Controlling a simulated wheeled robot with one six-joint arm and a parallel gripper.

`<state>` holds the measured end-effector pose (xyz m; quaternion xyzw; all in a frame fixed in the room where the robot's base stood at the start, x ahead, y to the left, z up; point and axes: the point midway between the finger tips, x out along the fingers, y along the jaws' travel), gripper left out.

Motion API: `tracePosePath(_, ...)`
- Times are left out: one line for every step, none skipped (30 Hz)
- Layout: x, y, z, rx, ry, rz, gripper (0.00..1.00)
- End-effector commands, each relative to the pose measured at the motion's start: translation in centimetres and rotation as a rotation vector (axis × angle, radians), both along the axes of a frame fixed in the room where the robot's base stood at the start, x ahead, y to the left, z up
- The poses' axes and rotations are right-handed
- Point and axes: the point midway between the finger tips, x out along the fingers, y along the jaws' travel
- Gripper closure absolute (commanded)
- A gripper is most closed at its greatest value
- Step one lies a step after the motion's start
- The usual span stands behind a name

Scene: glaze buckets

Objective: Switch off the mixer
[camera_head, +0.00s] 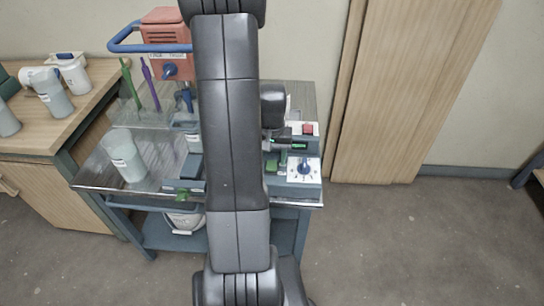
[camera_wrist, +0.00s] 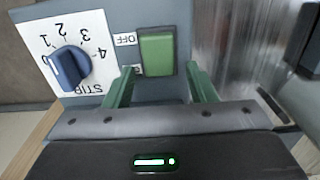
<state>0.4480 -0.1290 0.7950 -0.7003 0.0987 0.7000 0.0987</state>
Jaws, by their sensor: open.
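A green rocker switch (camera_wrist: 157,54) is set in a blue-grey panel in the wrist view, beside an upside-down OFF label (camera_wrist: 124,39). A second label below is partly hidden. Which way the rocker is pressed is not clear. A blue dial (camera_wrist: 68,68) on a white plate marked STIR and numbered is left of it; it also shows in the head view (camera_head: 304,168). My gripper (camera_wrist: 163,78) is open, its two green fingers apart, one toward each side of the switch's near end. I cannot tell whether they touch the panel. In the head view my arm hides much of the bench.
A red unit with a blue handle and knob (camera_head: 166,45) stands at the back left. A red button (camera_head: 308,128) is on a box behind the dial. A pale cup (camera_head: 125,155) stands on the metal cart top. More cups (camera_head: 52,92) are on the left bench.

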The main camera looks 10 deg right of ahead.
Motion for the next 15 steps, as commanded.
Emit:
tracePosePath(-0.01,0.0,-0.06,0.0,0.0,0.0,0.49)
tracePosePath(-0.01,0.0,-0.07,0.0,0.0,0.0,0.49)
tracePosePath(-0.01,0.0,-0.07,0.0,0.0,0.0,0.49)
tracePosePath(-0.01,0.0,-0.06,0.0,0.0,0.0,0.49)
tracePosePath(-0.01,0.0,-0.06,0.0,0.0,0.0,0.49)
tracePosePath(-0.01,0.0,-0.05,0.0,0.0,0.0,0.49)
tracePosePath(-0.01,0.0,-0.05,0.0,0.0,0.0,0.49)
tracePosePath(-0.01,0.0,-0.05,0.0,0.0,0.0,0.55)
tracePosePath(-0.01,0.0,-0.05,0.0,0.0,0.0,0.63)
tracePosePath(-0.01,0.0,-0.05,0.0,0.0,0.0,0.69)
tracePosePath(-0.01,0.0,-0.04,0.0,0.0,0.0,0.75)
tracePosePath(-0.01,0.0,-0.04,0.0,0.0,0.0,0.82)
tracePosePath(-0.01,0.0,-0.04,0.0,0.0,0.0,0.88)
tracePosePath(-0.01,0.0,-0.04,0.0,0.0,0.0,0.94)
tracePosePath(-0.01,0.0,-0.04,0.0,0.0,0.0,0.94)
